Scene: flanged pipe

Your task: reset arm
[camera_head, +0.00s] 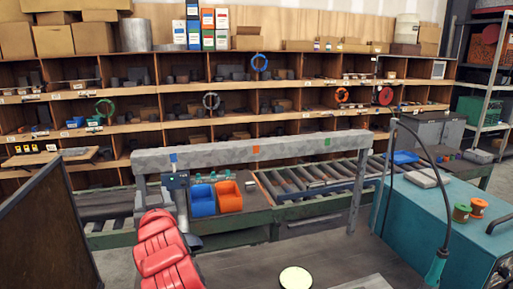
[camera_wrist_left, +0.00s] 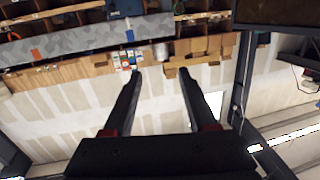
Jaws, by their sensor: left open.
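My left arm comes in at the lower left of the head view, with red segments standing almost upright. My left gripper (camera_head: 190,240) shows there only as a small dark part beside the red segments, and its fingers are hard to make out. In the left wrist view the two dark fingers of the left gripper (camera_wrist_left: 160,74) are spread apart with nothing between them. They point toward the shelves and wall, which appear upside down. My right arm and gripper are not in view. I cannot make out a flanged pipe in either view.
A grey speckled beam (camera_head: 250,151) spans the bench ahead, above blue (camera_head: 203,201) and orange (camera_head: 229,197) bins. A roller conveyor (camera_head: 320,180) runs behind. A teal cabinet (camera_head: 440,235) stands right, a dark panel (camera_head: 45,235) left. Shelves line the back.

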